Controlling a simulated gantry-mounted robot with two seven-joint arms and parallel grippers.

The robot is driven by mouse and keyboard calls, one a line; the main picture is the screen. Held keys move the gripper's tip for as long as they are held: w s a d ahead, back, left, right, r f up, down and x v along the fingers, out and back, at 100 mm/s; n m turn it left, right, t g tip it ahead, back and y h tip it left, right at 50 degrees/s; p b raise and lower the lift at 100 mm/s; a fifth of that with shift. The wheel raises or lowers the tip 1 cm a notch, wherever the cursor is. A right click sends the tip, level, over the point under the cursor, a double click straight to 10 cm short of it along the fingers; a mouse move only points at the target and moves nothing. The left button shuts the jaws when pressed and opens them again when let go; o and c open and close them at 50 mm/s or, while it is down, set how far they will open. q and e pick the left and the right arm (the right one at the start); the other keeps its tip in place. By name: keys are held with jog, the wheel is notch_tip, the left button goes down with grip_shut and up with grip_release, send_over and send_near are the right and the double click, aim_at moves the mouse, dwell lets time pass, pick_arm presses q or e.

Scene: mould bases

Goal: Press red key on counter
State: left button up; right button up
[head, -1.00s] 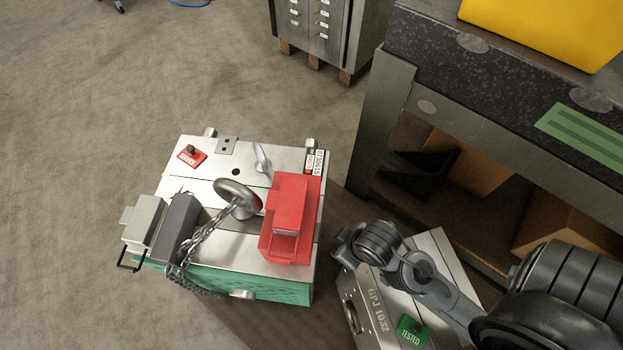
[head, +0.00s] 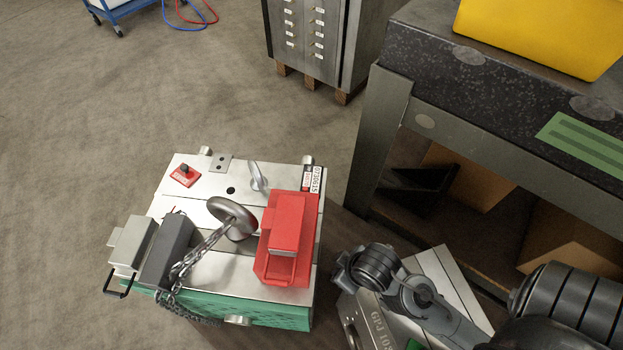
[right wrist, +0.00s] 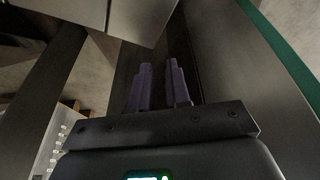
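A mould base (head: 208,212) with a silver top and green lower side stands on the floor in the head view. A small counter (head: 315,180) with white digits and a narrow red part (head: 306,172) sits at its far right corner; the red part is too small to make out as a key. My right arm comes in from the right, beside the mould base; its fingers are not clear in the head view. In the right wrist view my right gripper (right wrist: 159,80) has two dark fingers apart with nothing between them. My left gripper is not in view.
A silver case (head: 445,275) lies under my right arm. A stone-topped bench (head: 470,85) stands right.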

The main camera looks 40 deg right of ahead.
grip_shut()
dwell(0.8)
dwell(0.5)
jog(key=shift+r, duration=0.1)
